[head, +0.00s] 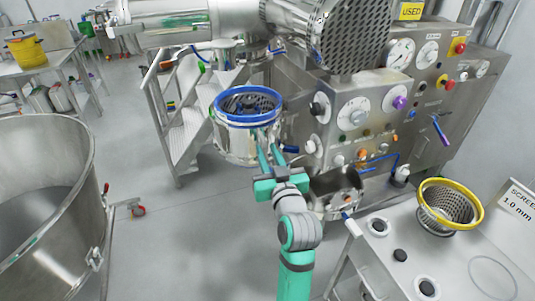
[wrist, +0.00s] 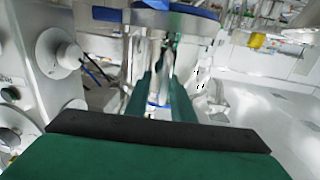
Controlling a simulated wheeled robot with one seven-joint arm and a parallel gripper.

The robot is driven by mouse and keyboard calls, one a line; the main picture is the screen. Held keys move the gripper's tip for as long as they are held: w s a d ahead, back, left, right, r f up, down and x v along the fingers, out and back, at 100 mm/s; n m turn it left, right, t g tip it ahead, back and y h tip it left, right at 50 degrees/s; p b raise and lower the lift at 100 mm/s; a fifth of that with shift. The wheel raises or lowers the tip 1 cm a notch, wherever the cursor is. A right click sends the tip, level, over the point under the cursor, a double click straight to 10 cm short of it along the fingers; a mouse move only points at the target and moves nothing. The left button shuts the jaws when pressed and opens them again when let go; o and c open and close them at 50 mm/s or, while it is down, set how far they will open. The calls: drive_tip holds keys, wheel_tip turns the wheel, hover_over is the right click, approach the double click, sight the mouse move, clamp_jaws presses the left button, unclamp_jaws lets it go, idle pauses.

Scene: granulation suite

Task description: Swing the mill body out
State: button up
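The mill body (head: 238,140) is a steel cylinder with a blue ring (head: 248,91) on top and a perforated screen inside. It sits below the steel housing, at the left of the control cabinet. My gripper (head: 268,152) reaches up to its front side from below. In the wrist view, the two green fingers of my gripper (wrist: 163,95) stand on either side of an upright steel bar (wrist: 158,72) with a blue band at its lower end. The mill's blue ring also shows above (wrist: 195,11). Whether the fingers press on the bar is not clear.
A large steel bowl (head: 50,130) stands at the left. Metal steps (head: 185,125) are behind the mill. The control cabinet (head: 375,85) stands to the right. A bench at the lower right holds a yellow-rimmed screen (head: 450,205). The floor between bowl and mill is clear.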

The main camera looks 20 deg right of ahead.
idle(0.4)
drive_tip(key=s, duration=1)
drive_tip(key=shift+s, duration=0.4)
drive_tip(key=s+a+f+m+g+h, duration=0.1)
drive_tip(key=s+a+f, duration=0.25)
drive_tip(key=f, duration=0.35)
drive_tip(key=s+a+f+m, duration=0.1)
drive_tip(key=s+a+f, duration=0.1)
drive_tip(key=s+f, duration=0.35)
drive_tip(key=s+a+f+m+g+h, duration=0.1)
drive_tip(key=s+a+f, duration=0.1)
drive_tip(key=f, duration=0.6)
drive_tip(key=s+a+f+n, duration=0.1)
drive_tip(key=s+a+f, duration=0.1)
drive_tip(key=s, duration=0.6)
drive_tip(key=s+a+f+n+y, duration=0.1)
drive_tip(key=s+a+f, duration=0.1)
drive_tip(key=s, duration=0.6)
drive_tip(key=s+a+f+n+y, duration=0.1)
drive_tip(key=s+a, duration=0.3)
drive_tip(key=s, duration=0.4)
drive_tip(key=shift+f+g, duration=0.3)
drive_tip(key=shift+f, duration=0.1)
drive_tip(key=shift+d, duration=0.2)
